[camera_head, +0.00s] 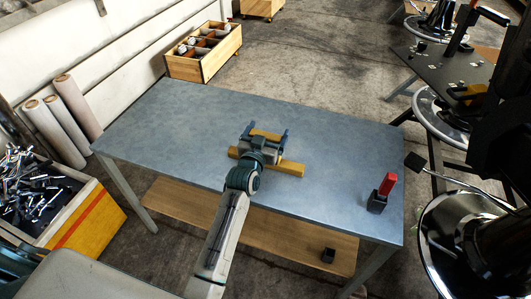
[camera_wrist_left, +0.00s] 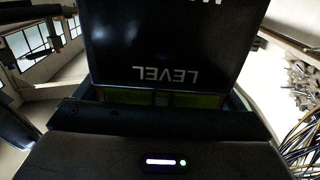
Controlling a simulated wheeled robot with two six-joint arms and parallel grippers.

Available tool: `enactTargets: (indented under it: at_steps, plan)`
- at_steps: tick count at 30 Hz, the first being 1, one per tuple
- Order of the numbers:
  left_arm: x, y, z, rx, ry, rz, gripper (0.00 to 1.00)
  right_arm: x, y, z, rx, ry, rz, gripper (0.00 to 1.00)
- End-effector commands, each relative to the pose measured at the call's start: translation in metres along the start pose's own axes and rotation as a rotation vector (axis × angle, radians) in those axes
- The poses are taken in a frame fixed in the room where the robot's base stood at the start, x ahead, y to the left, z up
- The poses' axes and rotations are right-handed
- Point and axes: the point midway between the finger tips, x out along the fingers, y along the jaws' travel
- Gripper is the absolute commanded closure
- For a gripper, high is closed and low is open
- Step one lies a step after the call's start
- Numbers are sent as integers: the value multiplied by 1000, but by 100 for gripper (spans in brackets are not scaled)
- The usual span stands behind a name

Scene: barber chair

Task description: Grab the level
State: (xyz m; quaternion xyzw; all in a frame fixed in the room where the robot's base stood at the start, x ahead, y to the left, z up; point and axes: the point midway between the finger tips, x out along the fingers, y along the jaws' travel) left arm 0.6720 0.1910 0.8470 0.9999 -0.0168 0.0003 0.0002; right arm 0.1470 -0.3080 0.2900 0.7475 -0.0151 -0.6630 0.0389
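A long yellow bar (camera_head: 290,168), which looks like the level, lies on the blue-grey table top. My left gripper (camera_head: 266,133) is over it, reaching in from the front. Its two blue fingers stand well apart, with a yellow piece (camera_head: 264,134) between them. I cannot tell whether this piece belongs to the same bar or whether the fingers touch it. My right gripper is not in view.
A red and black object (camera_head: 381,195) stands near the table's right end. The rest of the table (camera_head: 170,125) is clear. A wooden crate with compartments (camera_head: 204,52) is behind it. A yellow crate of tools (camera_head: 85,222) and paper rolls (camera_head: 77,105) are at left; chairs stand at right.

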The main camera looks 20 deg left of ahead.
Motion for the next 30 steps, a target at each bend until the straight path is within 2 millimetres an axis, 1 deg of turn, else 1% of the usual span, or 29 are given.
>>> enactTargets:
  at_steps: [1,5,6,14,17,20,25,26,30]
  plan:
    - [0,0,0,0,0,0,24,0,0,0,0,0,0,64]
    - [0,0,0,1,0,0,49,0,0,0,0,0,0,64]
    - [0,0,0,1,0,0,57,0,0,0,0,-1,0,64]
    - [0,0,-2,1,2,0,57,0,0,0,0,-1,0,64]
    - [0,0,-6,0,3,0,57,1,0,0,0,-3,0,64]
    - [0,0,-14,0,4,0,57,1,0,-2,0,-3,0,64]
    - [0,0,-37,0,5,0,57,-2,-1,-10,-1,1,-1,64]
    - [-5,0,-36,-1,3,0,57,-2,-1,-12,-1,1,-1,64]
    - [-37,0,-37,-1,1,0,57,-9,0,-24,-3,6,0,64]
